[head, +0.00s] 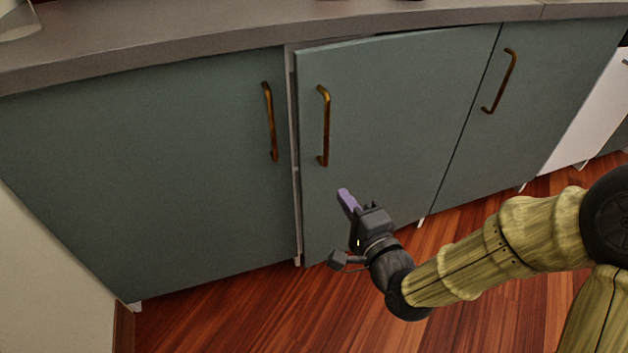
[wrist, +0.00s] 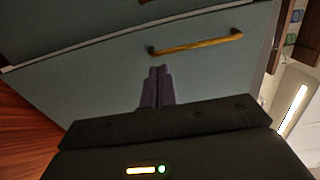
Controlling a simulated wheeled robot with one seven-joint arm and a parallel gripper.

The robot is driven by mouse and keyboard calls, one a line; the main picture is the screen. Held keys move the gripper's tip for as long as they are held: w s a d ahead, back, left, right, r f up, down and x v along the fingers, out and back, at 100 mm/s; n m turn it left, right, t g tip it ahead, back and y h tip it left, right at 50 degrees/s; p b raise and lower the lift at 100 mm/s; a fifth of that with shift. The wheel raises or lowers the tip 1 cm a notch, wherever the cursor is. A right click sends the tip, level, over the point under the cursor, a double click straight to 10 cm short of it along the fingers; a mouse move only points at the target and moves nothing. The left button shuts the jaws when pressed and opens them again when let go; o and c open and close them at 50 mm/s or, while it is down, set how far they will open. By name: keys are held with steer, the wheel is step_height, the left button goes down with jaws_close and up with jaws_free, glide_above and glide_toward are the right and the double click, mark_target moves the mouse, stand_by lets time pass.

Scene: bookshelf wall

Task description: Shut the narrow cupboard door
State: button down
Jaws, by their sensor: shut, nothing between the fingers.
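The green-grey middle cupboard door (head: 400,120) stands slightly ajar, its left edge a little out from the cabinet frame. It is the only door that looks open, and it has a brass handle (head: 324,125) near that edge. My gripper (head: 346,199) is shut and empty, in front of the lower left part of this door, below the handle. In the wrist view the purple fingers (wrist: 157,87) are together against the door's green-grey face (wrist: 100,80), with the brass handle (wrist: 196,44) beyond them. I cannot tell whether the fingertips touch the door.
A wide left door (head: 140,170) and a right door (head: 540,100) look shut, each with a brass handle. A grey countertop (head: 200,40) runs above them. The wooden floor (head: 250,310) in front looks clear. A white cabinet (head: 590,110) stands at the far right.

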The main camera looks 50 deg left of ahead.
mark_target(308, 153)
steer(key=shift+s+d+f, duration=0.15)
steer(key=shift+s+f, duration=0.05)
steer(key=shift+s, duration=0.2)
steer(key=b+x, duration=0.6)
steer(key=x, duration=0.7)
steer(key=shift+s+a, duration=0.1)
steer(key=shift+a, duration=0.5)
